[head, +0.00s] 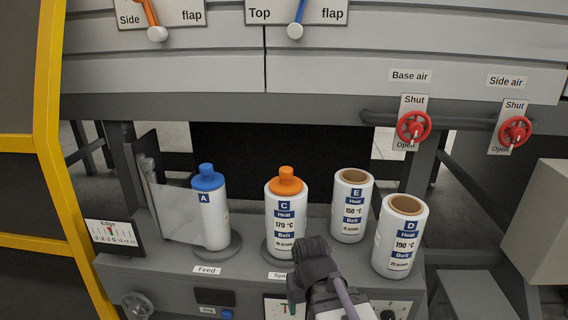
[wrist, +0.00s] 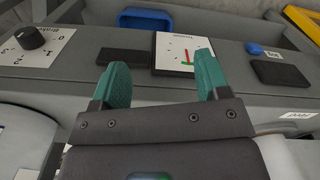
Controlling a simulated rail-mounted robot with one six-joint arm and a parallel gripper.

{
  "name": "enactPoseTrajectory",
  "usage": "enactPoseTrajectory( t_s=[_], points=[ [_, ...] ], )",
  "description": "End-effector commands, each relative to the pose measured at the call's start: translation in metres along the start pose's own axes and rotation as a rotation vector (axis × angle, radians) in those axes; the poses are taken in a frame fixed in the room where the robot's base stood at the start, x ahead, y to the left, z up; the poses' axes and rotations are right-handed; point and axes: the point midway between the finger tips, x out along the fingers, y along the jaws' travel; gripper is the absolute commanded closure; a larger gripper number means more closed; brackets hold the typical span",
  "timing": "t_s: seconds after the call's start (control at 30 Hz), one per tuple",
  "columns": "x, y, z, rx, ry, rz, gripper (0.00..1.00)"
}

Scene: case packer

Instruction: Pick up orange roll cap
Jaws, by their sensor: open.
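The orange roll cap (head: 286,182) sits on top of the white roll C (head: 285,225), which stands upright on a round base in the head view. The cap does not show in the wrist view. My gripper (wrist: 160,80) is open, with its two teal fingers apart and nothing between them. In the head view my dark wrist is low in front of roll C, below the cap and apart from it. The fingers are hard to make out there.
Roll A with a blue cap (head: 207,178) stands to the left. Uncapped rolls E (head: 352,205) and D (head: 401,236) stand close on the right. Red valve wheels (head: 413,126) and flap levers are on the machine behind. A yellow frame (head: 50,165) borders the left.

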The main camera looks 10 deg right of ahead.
Motion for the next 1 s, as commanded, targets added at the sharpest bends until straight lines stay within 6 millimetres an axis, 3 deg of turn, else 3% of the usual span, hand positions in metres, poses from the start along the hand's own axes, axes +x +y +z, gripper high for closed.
enactPoseTrajectory(
  t_s=[0.03,0.17,0.4,0.5,0.6,0.7,0.73,0.9,1.0],
  points=[
    [-0.038,0.0,-0.005,0.001,0.003,-0.001,0.31],
    [-0.104,0.001,-0.02,0.001,0.022,-0.006,0.31],
    [-0.257,0.003,-0.074,-0.024,0.115,-0.022,0.31],
    [-0.312,0.004,-0.102,-0.043,0.173,-0.029,0.31],
    [-0.349,0.004,-0.131,-0.066,0.235,-0.034,0.31],
    [-0.364,0.004,-0.163,-0.099,0.314,-0.034,0.31],
    [-0.354,0.004,-0.176,-0.116,0.35,-0.033,0.31],
    [-0.351,0.003,-0.179,-0.148,0.395,-0.027,0.31],
    [-0.336,0.003,-0.184,-0.147,0.394,-0.027,0.31]
  ],
)
